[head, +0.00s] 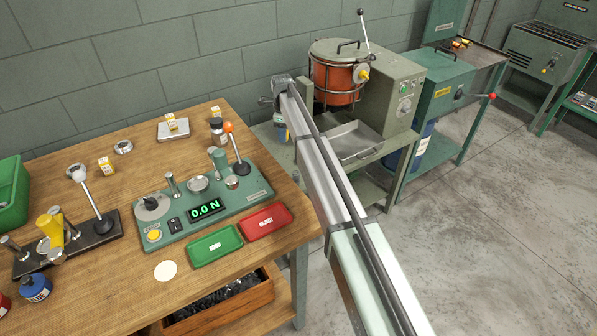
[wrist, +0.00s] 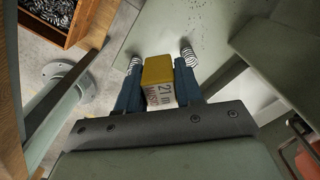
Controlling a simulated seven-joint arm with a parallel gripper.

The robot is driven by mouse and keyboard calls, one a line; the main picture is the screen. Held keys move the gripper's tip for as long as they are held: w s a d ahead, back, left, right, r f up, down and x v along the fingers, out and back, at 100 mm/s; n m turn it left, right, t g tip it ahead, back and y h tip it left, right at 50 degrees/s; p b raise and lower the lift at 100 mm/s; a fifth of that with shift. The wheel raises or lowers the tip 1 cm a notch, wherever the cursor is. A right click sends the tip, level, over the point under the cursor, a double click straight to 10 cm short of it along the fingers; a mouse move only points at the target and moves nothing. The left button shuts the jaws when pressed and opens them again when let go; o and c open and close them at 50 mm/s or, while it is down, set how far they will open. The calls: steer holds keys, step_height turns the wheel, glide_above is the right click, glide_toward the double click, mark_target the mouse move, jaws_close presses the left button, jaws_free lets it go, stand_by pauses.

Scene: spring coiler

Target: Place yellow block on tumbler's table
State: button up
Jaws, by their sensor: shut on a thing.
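A small block (wrist: 159,88), yellow on one face and white with dark printed lettering on another, sits between the two blue fingers of my gripper (wrist: 160,66) in the wrist view. The gripper is shut on it. In the head view my arm hides most of the gripper and the block. The tumbler (head: 333,78), an orange drum in a wire cage, stands on a grey-green table (head: 373,183) right of my arm. A flat surface (wrist: 160,30) lies beyond the block in the wrist view; I cannot tell how far below it is.
A metal tray (head: 352,139) sits in front of the tumbler. The wooden workbench (head: 100,270) on the left holds a green tester (head: 212,192) and several small yellow-and-white boxes. A crate of springs (wrist: 62,18) shows at the wrist view's upper left. Open floor lies right.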

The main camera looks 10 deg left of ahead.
mark_target(285, 168)
step_height(285, 168, down, 15)
steer(key=shift+f, duration=0.1)
stand_by(0.7)
steer(key=shift+f, duration=0.1)
steer(key=o, duration=1)
step_height(285, 168, up, 12)
steer(key=shift+r, duration=0.1)
stand_by(0.4)
